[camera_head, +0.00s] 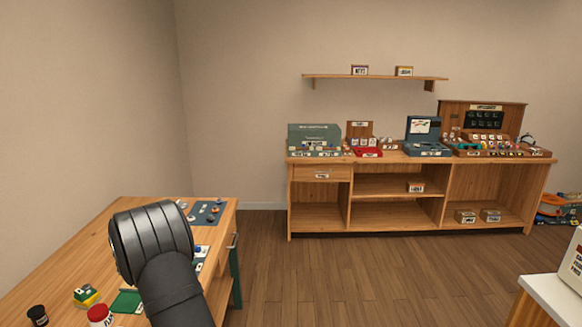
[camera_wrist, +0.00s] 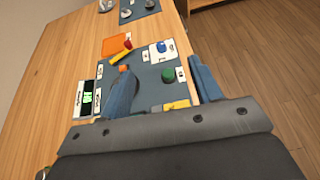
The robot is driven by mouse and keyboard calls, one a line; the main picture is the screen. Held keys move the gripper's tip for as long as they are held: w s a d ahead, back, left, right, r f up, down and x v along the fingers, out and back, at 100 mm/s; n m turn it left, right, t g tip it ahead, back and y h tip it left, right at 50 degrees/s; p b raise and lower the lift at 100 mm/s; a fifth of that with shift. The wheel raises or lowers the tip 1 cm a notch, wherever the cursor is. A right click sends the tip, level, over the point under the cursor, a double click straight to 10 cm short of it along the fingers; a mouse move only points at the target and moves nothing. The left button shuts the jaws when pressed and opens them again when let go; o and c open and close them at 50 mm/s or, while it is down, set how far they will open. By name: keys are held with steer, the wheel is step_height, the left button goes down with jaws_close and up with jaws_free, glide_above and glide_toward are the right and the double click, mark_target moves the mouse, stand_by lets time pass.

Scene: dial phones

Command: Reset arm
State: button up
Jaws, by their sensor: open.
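In the head view my dark arm covers part of the table (camera_head: 75,250), and the fingers are hidden. I cannot tell whether the fingers touch anything.
An orange tray (camera_wrist: 115,44) and a small display with green marks (camera_wrist: 87,98) lie beside the mat. The head view shows a dark jar (camera_head: 38,315) and a red-lidded jar (camera_head: 99,315). A wooden shelf unit (camera_head: 420,172) stands across the open floor (camera_head: 330,265).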

steer(key=shift+w+d+r, duration=0.1)
steer(key=shift+w+d, duration=0.1)
steer(key=shift+d, duration=1.65)
